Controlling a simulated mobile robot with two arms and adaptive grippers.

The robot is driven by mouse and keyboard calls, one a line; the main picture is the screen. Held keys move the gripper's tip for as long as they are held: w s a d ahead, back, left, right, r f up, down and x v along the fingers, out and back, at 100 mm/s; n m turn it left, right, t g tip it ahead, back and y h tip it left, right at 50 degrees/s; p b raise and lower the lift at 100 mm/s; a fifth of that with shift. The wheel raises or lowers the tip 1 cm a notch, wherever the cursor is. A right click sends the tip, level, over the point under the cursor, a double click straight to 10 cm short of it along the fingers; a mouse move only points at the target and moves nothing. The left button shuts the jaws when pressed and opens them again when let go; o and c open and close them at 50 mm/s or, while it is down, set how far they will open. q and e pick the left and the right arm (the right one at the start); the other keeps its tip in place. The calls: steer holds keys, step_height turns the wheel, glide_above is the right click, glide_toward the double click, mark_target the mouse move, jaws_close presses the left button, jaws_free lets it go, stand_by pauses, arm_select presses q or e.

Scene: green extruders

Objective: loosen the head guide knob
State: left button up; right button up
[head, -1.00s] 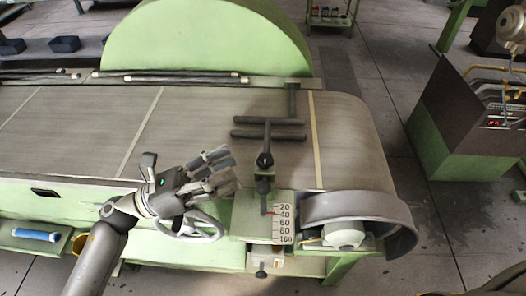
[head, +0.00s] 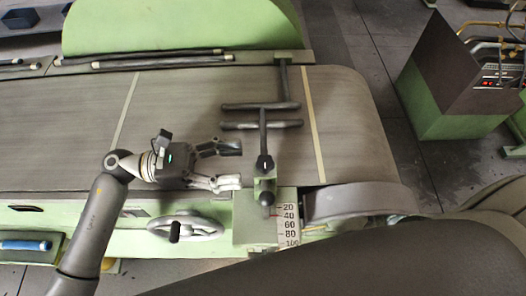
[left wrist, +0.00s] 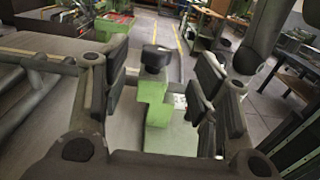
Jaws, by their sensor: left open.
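The head guide knob (head: 264,163) is a small black knob on the green bracket above the scale plate (head: 287,222). It also shows in the left wrist view as a dark knob (left wrist: 156,58) on top of a green block (left wrist: 155,102). My left gripper (head: 230,165) is open and empty, to the left of the knob and pointing at it across the belt. In the left wrist view its two fingers (left wrist: 158,88) stand apart, with the knob beyond and between them. My right gripper is not in view.
Black guide bars (head: 262,115) lie across the grey belt (head: 190,105) behind the knob. A handwheel (head: 190,228) is on the machine's front, below my left wrist. A dark arm link of mine fills the bottom right. A green cabinet (head: 455,85) stands apart at right.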

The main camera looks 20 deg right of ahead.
mark_target(264, 162)
arm_select(q)
steer(key=p+x, duration=0.2)
steer(key=x, duration=0.3)
steer(key=shift+w+r, duration=0.15)
steer(key=shift+r, duration=0.05)
steer(key=shift+f+p+x, duration=0.25)
steer(key=shift+p+x, duration=0.05)
steer(key=shift+x, duration=0.75)
steer(key=c, duration=1)
steer(key=shift+c, duration=0.2)
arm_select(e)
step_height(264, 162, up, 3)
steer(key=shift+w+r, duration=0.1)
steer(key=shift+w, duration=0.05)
